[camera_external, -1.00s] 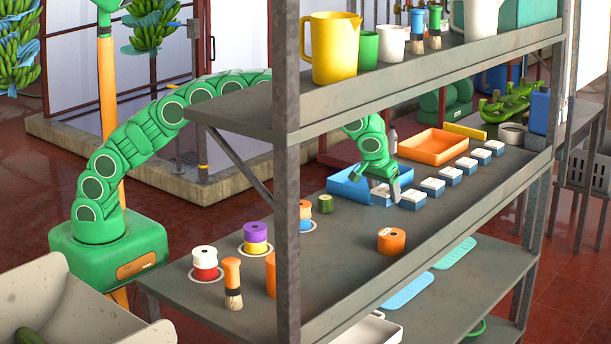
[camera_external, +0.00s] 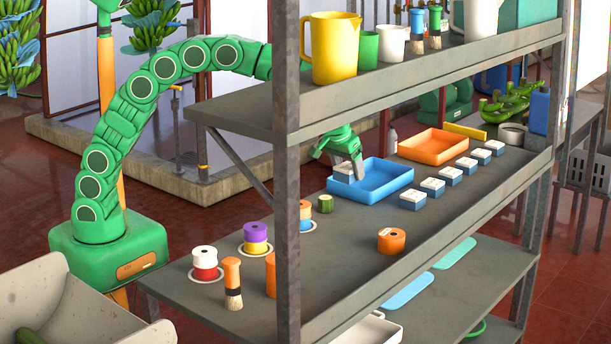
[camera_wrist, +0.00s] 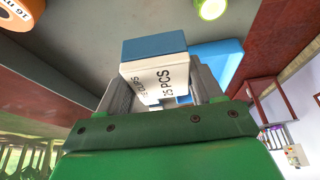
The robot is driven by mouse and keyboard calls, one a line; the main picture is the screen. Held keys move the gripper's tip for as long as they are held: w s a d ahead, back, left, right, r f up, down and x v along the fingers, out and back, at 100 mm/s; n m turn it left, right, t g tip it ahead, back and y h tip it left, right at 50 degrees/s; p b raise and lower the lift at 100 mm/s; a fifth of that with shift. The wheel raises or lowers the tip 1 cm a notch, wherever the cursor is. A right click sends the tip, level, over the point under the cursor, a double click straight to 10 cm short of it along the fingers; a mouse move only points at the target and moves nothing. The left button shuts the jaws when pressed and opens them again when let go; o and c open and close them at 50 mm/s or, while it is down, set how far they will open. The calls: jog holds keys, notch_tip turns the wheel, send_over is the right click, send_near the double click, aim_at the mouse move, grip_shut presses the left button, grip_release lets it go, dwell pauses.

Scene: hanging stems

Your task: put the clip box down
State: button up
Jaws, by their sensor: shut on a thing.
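The clip box (camera_wrist: 155,75) is white with a blue part and printed lettering, and sits between my gripper's fingers in the wrist view. My gripper (camera_external: 350,170) is shut on it. In the external view the box (camera_external: 342,173) is at the left end of the blue tray (camera_external: 385,188), partly hidden by the fingers. I cannot tell whether it touches the tray. More white-and-blue clip boxes (camera_external: 432,187) stand in a row right of the tray.
An orange tray (camera_external: 433,146) lies behind the row. An orange roll (camera_external: 391,240) stands nearer the front, with free shelf around it. A green roll (camera_external: 325,203) is left of the blue tray. A shelf post (camera_external: 287,180) and upper shelf (camera_external: 440,75) flank the space.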

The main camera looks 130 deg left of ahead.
jog(key=shift+s+d+r, duration=0.3)
jog(key=shift+s+d, duration=0.05)
jog(key=shift+s, duration=0.2)
jog(key=s+a+n+g, duration=0.2)
jog(key=s+a+n, duration=0.3)
jog(key=s+a, duration=0.9)
send_over(372, 183)
jog(key=d, duration=0.2)
jog(key=shift+w+a+f, duration=0.1)
jog(key=shift+w+f, duration=0.05)
jog(key=shift+f, duration=2)
jog(key=shift+w+a+f, duration=0.1)
jog(key=shift+f, duration=2.05)
jog(key=shift+f, duration=0.1)
jog(key=shift+f, duration=1.75)
jog(key=shift+w+f, duration=0.1)
jog(key=o, duration=1.1)
jog(key=shift+a, duration=0.1)
jog(key=shift+c, duration=0.2)
